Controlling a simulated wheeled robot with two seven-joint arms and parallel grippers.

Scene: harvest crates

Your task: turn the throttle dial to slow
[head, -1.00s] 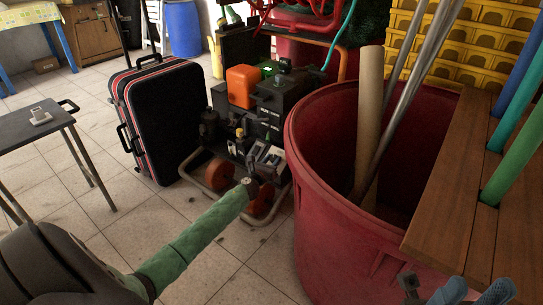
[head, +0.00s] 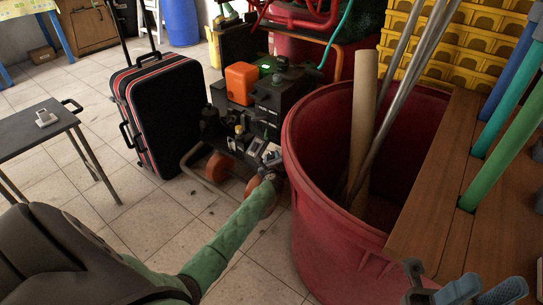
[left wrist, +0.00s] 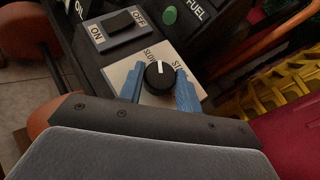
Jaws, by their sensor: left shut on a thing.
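The throttle dial (left wrist: 159,80) is a round black knob with a white pointer line, on a pale plate (left wrist: 126,68) in the left wrist view. The plate reads SLOW at upper left and a partly covered word starting ST at right. The pointer aims up in the picture, between these two words. My left gripper (left wrist: 160,86) has its blue fingers on both sides of the knob, shut on it. In the head view my left gripper (head: 271,171) is at the machine's front panel, and the dial cannot be made out. My right gripper (head: 482,290) is open and empty at bottom right.
An ON/OFF rocker switch (left wrist: 122,21) and a green button (left wrist: 169,15) sit near the dial. A large red barrel (head: 330,245) holding poles stands right of the machine (head: 272,100). A black suitcase (head: 165,115) stands left. A wooden bench (head: 440,200) is at right.

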